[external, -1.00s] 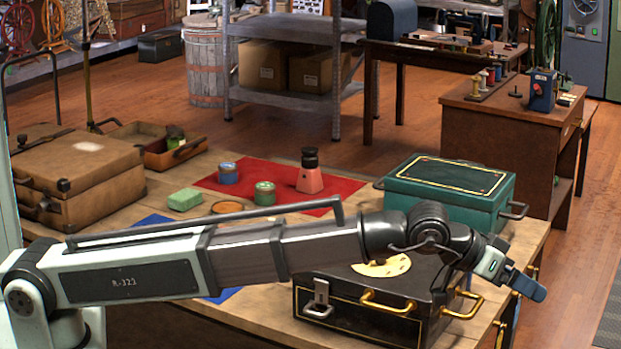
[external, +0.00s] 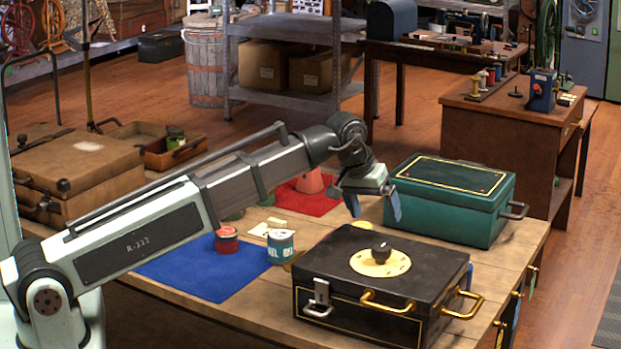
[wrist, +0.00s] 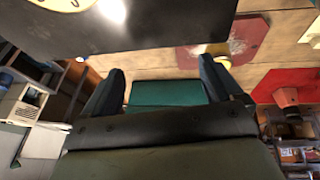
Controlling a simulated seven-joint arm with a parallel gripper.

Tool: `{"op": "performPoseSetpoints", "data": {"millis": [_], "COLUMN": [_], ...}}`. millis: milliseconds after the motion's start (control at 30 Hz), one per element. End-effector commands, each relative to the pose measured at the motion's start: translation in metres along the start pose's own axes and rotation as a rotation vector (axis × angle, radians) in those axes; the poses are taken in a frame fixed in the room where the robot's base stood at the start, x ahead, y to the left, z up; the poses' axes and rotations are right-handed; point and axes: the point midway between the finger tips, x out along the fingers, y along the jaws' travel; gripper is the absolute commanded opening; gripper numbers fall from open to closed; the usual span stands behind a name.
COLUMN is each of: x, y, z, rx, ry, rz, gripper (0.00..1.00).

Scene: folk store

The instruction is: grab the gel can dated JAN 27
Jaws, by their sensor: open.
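A white and teal can (external: 280,246) with partly legible lettering stands on the table by the blue cloth's right edge. A red can (external: 227,240) stands on the blue cloth. I cannot read a JAN 27 date on either. Another green can (external: 265,196) is mostly hidden behind my arm. My gripper (external: 373,207) is open and empty, above the table between the black box and the green box, right of and higher than the cans. In the wrist view its two fingers (wrist: 160,66) stand apart with the green box (wrist: 165,93) beyond; I cannot make out a can there.
The black box (external: 340,262) with a yellow dial stands at the front right. The green box (external: 440,222) also shows in the external view. A blue cloth (external: 185,272), a red cloth (external: 318,206) and a brown suitcase (external: 85,160) are on the table.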

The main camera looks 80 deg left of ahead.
Motion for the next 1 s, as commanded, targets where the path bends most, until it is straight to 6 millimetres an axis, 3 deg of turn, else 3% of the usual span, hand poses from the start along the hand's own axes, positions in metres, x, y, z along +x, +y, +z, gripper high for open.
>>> {"op": "performPoseSetpoints", "data": {"millis": [33, 300, 500, 700, 867, 1000], "x": [-0.002, -0.011, -0.015, -0.017, -0.009, 0.008], "y": [-0.025, -0.136, -0.199, -0.227, -0.232, -0.235], "z": [-0.005, -0.011, -0.003, 0.003, 0.008, 0.015], "rx": [-0.034, -0.194, -0.278, -0.315, -0.320, -0.319], "ry": [-0.021, -0.161, -0.271, -0.331, -0.341, -0.342], "rz": [-0.023, -0.132, -0.191, -0.215, -0.219, -0.219], "gripper": [0.93, 0.93, 0.93, 0.93, 0.93, 0.93]}}
